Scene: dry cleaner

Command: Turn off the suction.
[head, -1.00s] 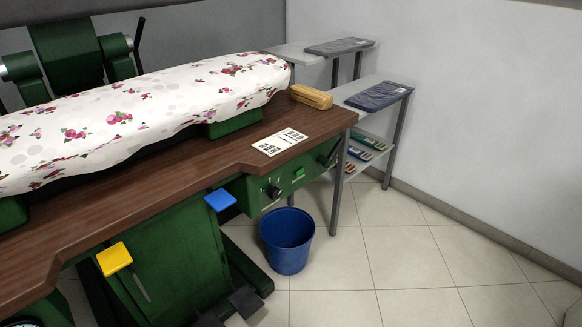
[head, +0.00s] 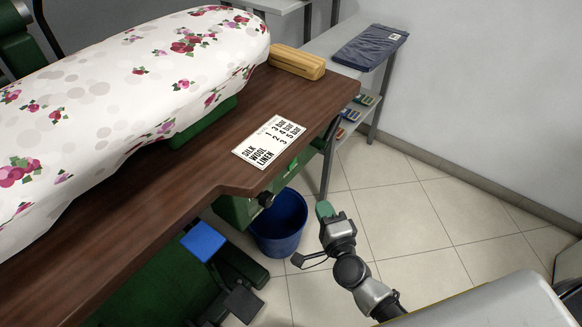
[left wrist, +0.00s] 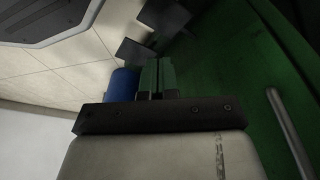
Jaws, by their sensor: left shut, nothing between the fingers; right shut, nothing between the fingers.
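The green control panel (head: 236,208) sits under the front edge of the brown ironing table (head: 150,208). A dark knob (head: 265,199) sticks out of it, and a green button (head: 293,163) shows further along. No suction label is readable. A blue pad (head: 203,243) juts out below the table edge. My right gripper (head: 325,209) is shut and empty, right of the knob and apart from it. My left gripper is outside the head view. In the left wrist view its green fingers (left wrist: 157,75) are shut and empty, with a green machine panel (left wrist: 235,80) to the right.
A blue bucket (head: 279,224) stands on the floor under the panel. A card (head: 269,141) listing silk, wool and linen pressures and a yellow-brown block (head: 297,62) lie on the table. A grey shelf (head: 325,42) stands behind. The tiled floor (head: 410,205) at right is clear.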

